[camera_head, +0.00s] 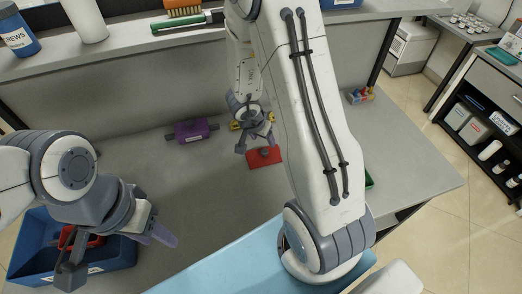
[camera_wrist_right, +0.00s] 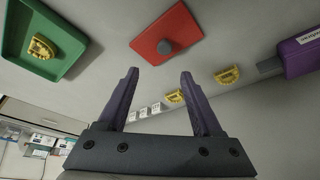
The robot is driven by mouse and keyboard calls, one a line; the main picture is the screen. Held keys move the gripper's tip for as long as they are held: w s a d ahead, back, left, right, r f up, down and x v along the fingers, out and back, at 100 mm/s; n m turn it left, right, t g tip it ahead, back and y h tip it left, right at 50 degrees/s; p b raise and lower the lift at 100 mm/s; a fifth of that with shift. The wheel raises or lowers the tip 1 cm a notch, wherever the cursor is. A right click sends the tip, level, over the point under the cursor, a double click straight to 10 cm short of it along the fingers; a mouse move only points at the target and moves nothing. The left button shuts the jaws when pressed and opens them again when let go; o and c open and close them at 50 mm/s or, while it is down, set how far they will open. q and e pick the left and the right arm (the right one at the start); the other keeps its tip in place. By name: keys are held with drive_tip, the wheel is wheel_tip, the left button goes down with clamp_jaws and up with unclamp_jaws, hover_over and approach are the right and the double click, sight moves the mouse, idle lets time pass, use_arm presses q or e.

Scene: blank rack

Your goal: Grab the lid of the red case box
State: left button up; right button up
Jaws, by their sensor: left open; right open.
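The flat red lid (camera_head: 266,160) with a round grey knob lies on the grey table near the middle. It also shows in the right wrist view (camera_wrist_right: 185,28), with its knob (camera_wrist_right: 166,46) facing me. Whether a case is under it I cannot tell. My right gripper (camera_head: 256,139) is open and empty, close to the lid in the head view. Its two purple fingers (camera_wrist_right: 160,74) are spread below the lid in the wrist view, apart from the knob. My left gripper (camera_head: 118,256) is open and empty at the lower left, beside the blue bin.
A blue bin (camera_head: 112,254) with a red item inside stands at the lower left. A purple box (camera_head: 192,131) is left of the lid. A green tray (camera_wrist_right: 72,33) holds a yellow cast (camera_wrist_right: 42,47). Other yellow casts (camera_wrist_right: 228,75) lie nearby. A raised shelf runs behind.

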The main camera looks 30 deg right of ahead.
drive_tip(key=b, duration=0.2)
hover_over(264, 151)
drive_tip(key=a, duration=0.2)
drive_tip(key=f, duration=0.4)
drive_tip(key=shift+s+d, duration=0.2)
drive_tip(key=shift+s, duration=0.15)
drive_tip(key=b+x, duration=0.2)
drive_tip(key=x, duration=0.1)
drive_tip(key=b+x, duration=0.1)
drive_tip(key=x, duration=0.1)
drive_tip(key=shift+s+a+f, duration=0.1)
drive_tip(key=shift+s+a, duration=0.1)
drive_tip(key=shift+s, duration=0.05)
clamp_jaws()
